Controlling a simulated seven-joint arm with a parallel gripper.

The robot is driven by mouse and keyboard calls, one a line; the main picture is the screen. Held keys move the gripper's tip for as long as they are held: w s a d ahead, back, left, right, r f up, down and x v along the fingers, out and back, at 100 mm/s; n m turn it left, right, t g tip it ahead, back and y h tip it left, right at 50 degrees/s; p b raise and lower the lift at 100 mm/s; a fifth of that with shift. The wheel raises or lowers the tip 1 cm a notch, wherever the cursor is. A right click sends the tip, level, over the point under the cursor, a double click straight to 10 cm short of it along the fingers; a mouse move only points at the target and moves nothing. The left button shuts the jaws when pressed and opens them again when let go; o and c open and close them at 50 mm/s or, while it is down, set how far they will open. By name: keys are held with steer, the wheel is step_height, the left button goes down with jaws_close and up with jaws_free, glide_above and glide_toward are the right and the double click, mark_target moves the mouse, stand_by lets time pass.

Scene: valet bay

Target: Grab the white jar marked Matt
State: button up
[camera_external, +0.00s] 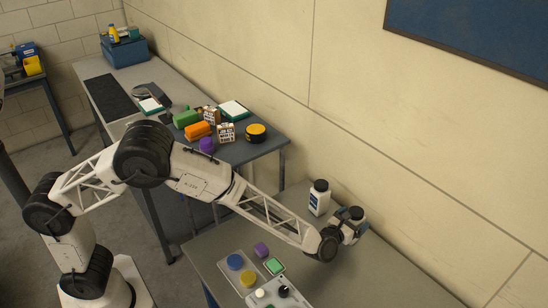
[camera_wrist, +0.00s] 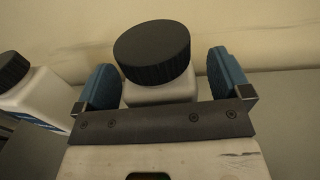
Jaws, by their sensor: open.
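A white jar (camera_wrist: 160,93) with a wide black cap is between the two blue-padded fingers of my gripper (camera_wrist: 163,80) in the wrist view. The fingers are open, one on each side, with a gap visible by the cap; no label shows on this jar. In the external view my gripper (camera_external: 345,230) is low at the grey table, largely covering that jar. A second white jar (camera_external: 317,203) with a black cap and a blue label stands just left of it; it also shows at the left in the wrist view (camera_wrist: 38,97). I cannot read Matt on either.
The jars stand near the wall on the front table (camera_external: 385,270). The table right of my gripper is clear.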

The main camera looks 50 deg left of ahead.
mark_target(356, 211)
steer(key=shift+w, duration=0.35)
stand_by(0.3)
steer(key=shift+r, duration=0.1)
steer(key=c, duration=1.3)
steer(key=shift+r, duration=0.1)
steer(key=shift+r, duration=0.75)
step_height(356, 211, up, 2)
steer(key=shift+r, duration=0.1)
steer(key=s+a, duration=0.2)
steer(key=s, duration=0.2)
steer(key=s+a, duration=0.2)
steer(key=s, duration=0.3)
steer(key=s+a+r, duration=0.1)
steer(key=s+a, duration=0.1)
steer(key=s, duration=0.3)
steer(key=shift+s+a, duration=0.25)
steer(key=shift+a, duration=0.15)
